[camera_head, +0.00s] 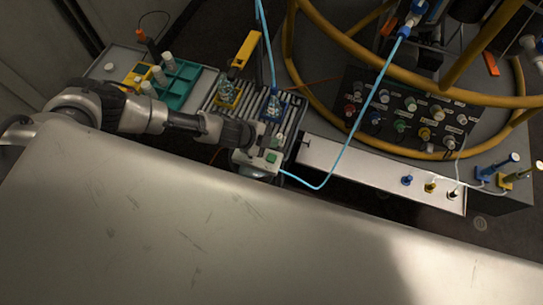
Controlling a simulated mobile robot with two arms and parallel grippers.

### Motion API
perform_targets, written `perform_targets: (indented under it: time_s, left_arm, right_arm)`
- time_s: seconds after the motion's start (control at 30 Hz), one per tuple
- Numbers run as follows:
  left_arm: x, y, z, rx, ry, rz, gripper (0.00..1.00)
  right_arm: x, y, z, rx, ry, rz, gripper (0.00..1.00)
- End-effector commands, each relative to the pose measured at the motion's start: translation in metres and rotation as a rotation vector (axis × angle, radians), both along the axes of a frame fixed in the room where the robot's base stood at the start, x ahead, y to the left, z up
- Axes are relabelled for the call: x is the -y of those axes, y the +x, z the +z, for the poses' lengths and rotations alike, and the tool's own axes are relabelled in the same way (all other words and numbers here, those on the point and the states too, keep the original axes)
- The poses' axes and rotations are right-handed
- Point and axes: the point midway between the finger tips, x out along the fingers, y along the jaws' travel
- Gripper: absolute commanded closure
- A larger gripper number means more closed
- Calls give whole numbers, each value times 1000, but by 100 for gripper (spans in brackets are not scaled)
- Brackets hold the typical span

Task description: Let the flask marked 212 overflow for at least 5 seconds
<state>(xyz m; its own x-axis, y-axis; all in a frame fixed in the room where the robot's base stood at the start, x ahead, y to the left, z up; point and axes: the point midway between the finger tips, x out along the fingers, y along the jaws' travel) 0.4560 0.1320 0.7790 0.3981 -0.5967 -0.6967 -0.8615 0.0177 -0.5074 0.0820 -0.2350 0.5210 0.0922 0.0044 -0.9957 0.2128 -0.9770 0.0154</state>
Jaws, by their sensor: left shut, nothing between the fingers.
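Two small glass flasks stand on the slatted grey rack: one in a yellow holder (227,93), one in a blue holder (272,107). No 212 marking is readable on either. A thin light-blue tube (266,45) comes down to the flask in the blue holder. Whether liquid spills from either flask is too small to tell. My left gripper (250,140) is shut and empty, at the back of a white device with a green button (258,160), just in front of the flasks. Whether it touches the device cannot be told. My right gripper is not in view.
A teal rack (178,85) with white-capped vials stands left of the flasks. A black panel (390,118) with coloured knobs sits to the right, behind a white ledge (345,168). Thick yellow hoop rails (335,35) rise at upper right. The blue tube loops over the ledge.

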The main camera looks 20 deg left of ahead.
Motion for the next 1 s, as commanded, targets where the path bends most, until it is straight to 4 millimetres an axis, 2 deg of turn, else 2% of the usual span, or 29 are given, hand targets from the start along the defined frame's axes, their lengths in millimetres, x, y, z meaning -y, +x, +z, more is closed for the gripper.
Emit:
perform_targets:
  time_s: [0.27,0.67,0.8,1.0]
  left_arm:
    - [0,0,-16,0,0,0,100]
    - [0,0,-71,1,0,1,100]
    - [1,0,-84,-1,0,1,100]
    - [1,0,-89,-1,0,1,100]
  right_arm:
    - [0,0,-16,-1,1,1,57]
    - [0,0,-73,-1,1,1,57]
    - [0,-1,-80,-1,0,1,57]
    - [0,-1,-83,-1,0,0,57]
